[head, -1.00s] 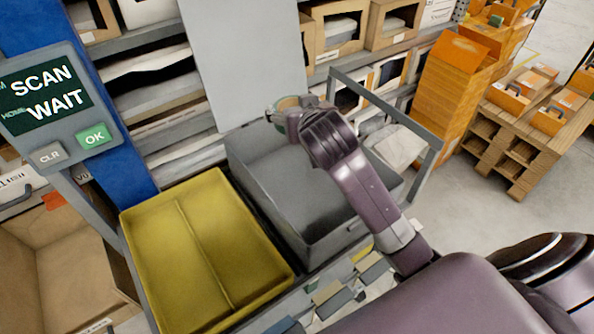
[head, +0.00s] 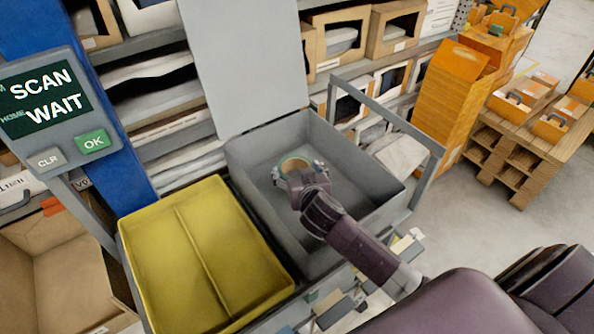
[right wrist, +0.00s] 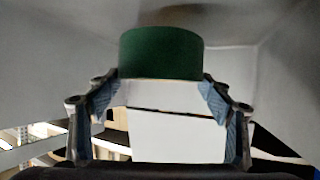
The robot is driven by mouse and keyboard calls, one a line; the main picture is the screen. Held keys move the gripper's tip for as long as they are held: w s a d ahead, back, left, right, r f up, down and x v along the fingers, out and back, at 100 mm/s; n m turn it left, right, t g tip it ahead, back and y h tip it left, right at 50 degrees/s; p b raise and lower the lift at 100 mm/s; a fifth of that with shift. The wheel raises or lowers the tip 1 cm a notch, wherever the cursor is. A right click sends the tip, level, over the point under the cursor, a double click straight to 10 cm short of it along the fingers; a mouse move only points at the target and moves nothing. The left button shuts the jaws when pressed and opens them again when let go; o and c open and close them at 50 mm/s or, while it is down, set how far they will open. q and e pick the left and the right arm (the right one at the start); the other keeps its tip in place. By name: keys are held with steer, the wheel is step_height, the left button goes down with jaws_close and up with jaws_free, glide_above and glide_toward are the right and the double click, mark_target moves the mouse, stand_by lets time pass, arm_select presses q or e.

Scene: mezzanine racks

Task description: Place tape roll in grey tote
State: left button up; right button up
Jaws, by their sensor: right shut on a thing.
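The tape roll (head: 296,160), green with a tan inner ring, is in my right gripper (head: 298,176) inside the open grey tote (head: 335,145). In the right wrist view the green roll (right wrist: 160,54) shows ahead, between the two fingertips (right wrist: 160,88), with the tote's grey walls around it. The right gripper is shut on the roll. The head view does not clearly tell whether the roll touches the tote's floor. My left gripper is not in view.
A yellow divided tray (head: 205,255) stands left of the tote. A tall grey panel (head: 243,60) rises behind the tote. A grey metal frame (head: 400,125) borders its right side. A scan screen (head: 45,100) stands at the left, and stacked orange boxes (head: 455,95) stand at the right.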

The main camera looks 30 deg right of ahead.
steer(key=shift+f, duration=0.1)
steer(key=shift+f, duration=0.1)
steer(key=shift+f+b, duration=0.35)
steer(key=shift+f, duration=0.15)
steer(key=o, duration=1.3)
steer(key=shift+s+f, duration=0.1)
steer(key=shift+c, duration=0.2)
